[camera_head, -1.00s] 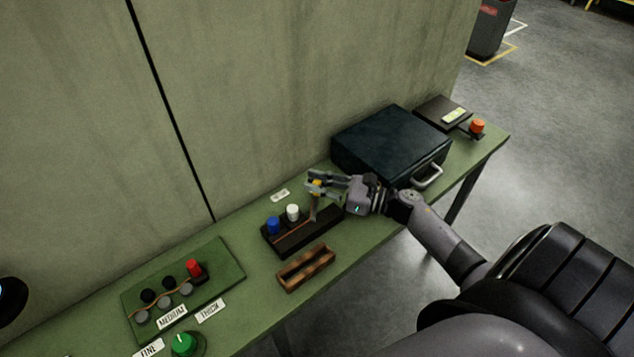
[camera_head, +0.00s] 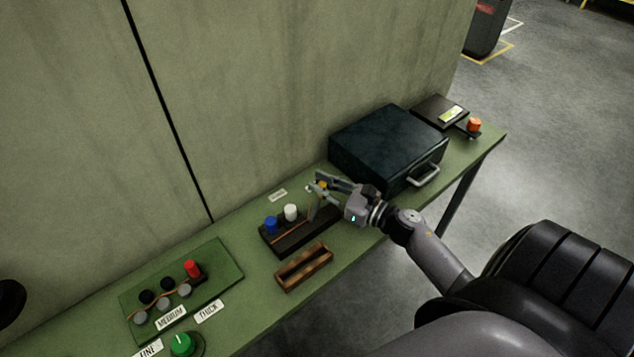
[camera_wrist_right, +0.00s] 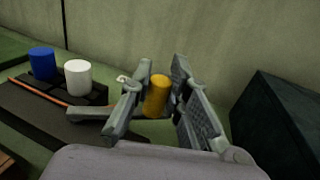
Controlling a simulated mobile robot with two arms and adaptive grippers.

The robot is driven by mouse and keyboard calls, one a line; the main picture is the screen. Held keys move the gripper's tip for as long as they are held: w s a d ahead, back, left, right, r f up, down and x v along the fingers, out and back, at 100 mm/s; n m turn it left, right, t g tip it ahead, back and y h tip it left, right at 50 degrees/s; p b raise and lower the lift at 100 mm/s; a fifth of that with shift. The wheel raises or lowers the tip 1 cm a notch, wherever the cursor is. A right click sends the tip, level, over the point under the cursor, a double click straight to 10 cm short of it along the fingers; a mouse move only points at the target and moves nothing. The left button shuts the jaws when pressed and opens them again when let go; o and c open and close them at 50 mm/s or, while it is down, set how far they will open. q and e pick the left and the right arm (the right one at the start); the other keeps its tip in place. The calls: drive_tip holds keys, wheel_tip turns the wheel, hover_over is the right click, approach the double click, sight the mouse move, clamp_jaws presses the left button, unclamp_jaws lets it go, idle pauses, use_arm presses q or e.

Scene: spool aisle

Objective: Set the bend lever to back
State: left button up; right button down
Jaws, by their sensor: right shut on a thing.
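In the right wrist view the yellow knob (camera_wrist_right: 157,96) sits between the two fingers (camera_wrist_right: 158,100). The lever's lower part is partly hidden by the fingers. My left gripper is not in view.
A blue peg (camera_head: 271,224) and a white peg (camera_head: 291,212) stand on the same block. A dark case (camera_head: 385,145) is close behind my right gripper. A wooden tray (camera_head: 304,268) lies in front. A green panel (camera_head: 225,260) with a red peg is at left.

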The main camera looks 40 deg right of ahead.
drive_tip(key=m+h, duration=0.1)
drive_tip(key=s+h, duration=0.1)
drive_tip(key=m+t+h, duration=0.1)
drive_tip(key=shift+s+d+m+h+b, duration=0.25)
drive_tip(key=shift+s+m+h+b, duration=0.05)
drive_tip(key=shift+s+d+m+h+b, duration=0.1)
drive_tip(key=shift+s+m+h+b, duration=0.35)
drive_tip(key=shift+h, duration=0.65)
drive_tip(key=shift+s+d+m+h+b, duration=0.1)
drive_tip(key=shift+s+m+h, duration=0.35)
drive_tip(key=shift+m+h, duration=0.55)
drive_tip(key=c, duration=1.5)
unclamp_jaws()
